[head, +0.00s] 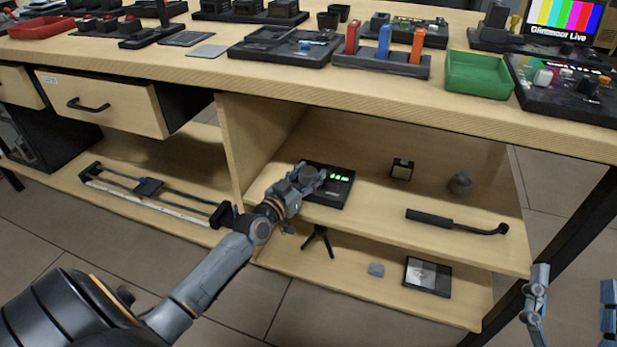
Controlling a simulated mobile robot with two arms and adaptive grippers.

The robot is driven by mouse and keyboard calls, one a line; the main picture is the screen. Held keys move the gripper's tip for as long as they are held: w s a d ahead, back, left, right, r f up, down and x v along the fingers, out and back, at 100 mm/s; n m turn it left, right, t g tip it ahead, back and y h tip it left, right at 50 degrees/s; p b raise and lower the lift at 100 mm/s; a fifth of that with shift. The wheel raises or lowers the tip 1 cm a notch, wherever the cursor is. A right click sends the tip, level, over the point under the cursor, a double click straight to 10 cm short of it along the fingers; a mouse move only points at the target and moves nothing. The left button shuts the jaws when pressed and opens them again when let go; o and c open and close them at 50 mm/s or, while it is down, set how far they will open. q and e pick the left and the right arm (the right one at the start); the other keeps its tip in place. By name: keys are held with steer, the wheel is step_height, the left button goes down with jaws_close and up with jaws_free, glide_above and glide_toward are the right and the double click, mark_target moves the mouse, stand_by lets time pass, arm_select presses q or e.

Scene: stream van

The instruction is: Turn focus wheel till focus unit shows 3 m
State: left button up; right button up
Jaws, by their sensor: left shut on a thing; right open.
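The focus unit (330,196) is a black box on the upper shelf under the bench. Its small display (340,177) shows green digits, too small to read surely. The focus wheel (311,173) shows as a round grey disc at the unit's left side, partly covered by my gripper. My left gripper (305,182) is shut on the wheel, reaching in from the lower left. My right gripper (572,312) is open and empty at the lower right, in front of the shelves, far from the unit.
A slider rail (150,190) lies on the left shelf. The bench top (200,67) overhangs above; a wooden divider (232,150) stands left of the unit.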

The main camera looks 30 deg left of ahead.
steer(key=shift+s+r+t, duration=0.6)
steer(key=shift+r+t, duration=0.1)
steer(key=shift+r, duration=0.2)
arm_select(q)
steer(key=o, duration=1.2)
steer(key=shift+s, duration=0.15)
steer(key=shift+s, duration=0.3)
steer(key=s, duration=1.1)
steer(key=shift+s+a, duration=0.1)
steer(key=shift+a, duration=0.05)
